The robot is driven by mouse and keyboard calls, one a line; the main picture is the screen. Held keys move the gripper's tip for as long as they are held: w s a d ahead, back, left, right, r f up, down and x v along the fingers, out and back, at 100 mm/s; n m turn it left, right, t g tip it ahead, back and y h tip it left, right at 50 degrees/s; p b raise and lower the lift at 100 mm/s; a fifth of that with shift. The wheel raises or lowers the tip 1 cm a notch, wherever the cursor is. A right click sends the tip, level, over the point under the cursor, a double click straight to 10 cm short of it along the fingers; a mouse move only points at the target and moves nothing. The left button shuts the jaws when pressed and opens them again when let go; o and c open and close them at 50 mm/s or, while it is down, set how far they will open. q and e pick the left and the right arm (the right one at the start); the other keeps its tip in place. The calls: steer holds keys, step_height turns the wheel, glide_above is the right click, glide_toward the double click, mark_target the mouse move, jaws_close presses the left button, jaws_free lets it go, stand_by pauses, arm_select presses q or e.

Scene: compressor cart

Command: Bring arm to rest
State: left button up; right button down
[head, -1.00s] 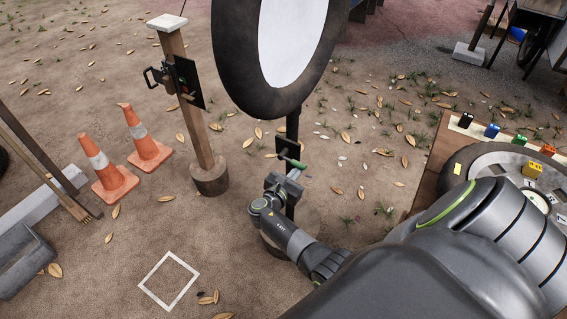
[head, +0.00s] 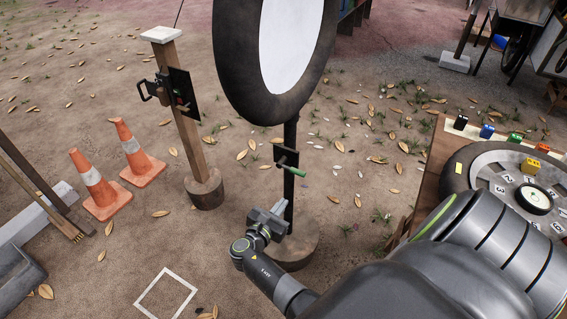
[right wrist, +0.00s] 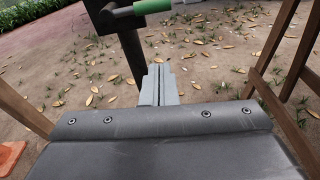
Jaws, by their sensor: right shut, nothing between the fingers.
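My right gripper (head: 270,218) is at the centre of the head view, beside the lower part of a dark post, with its arm reaching in from the lower right. Its fingers are together and hold nothing; in the right wrist view the closed fingers (right wrist: 160,85) point ahead. A green-handled lever (head: 294,171) sticks out from the post above the gripper, with a gap between them. The green handle also shows in the right wrist view (right wrist: 150,7), beyond and above the fingertips. My left gripper is not in view.
The post carries a large black-rimmed white disc (head: 328,40) and stands on a round base (head: 292,250). A wooden post (head: 182,110) with a black plate and two orange cones (head: 92,180) are left. A round numbered board (head: 490,170) is right. A white square outline (head: 167,295) marks the ground.

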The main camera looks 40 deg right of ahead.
stand_by(0.4)
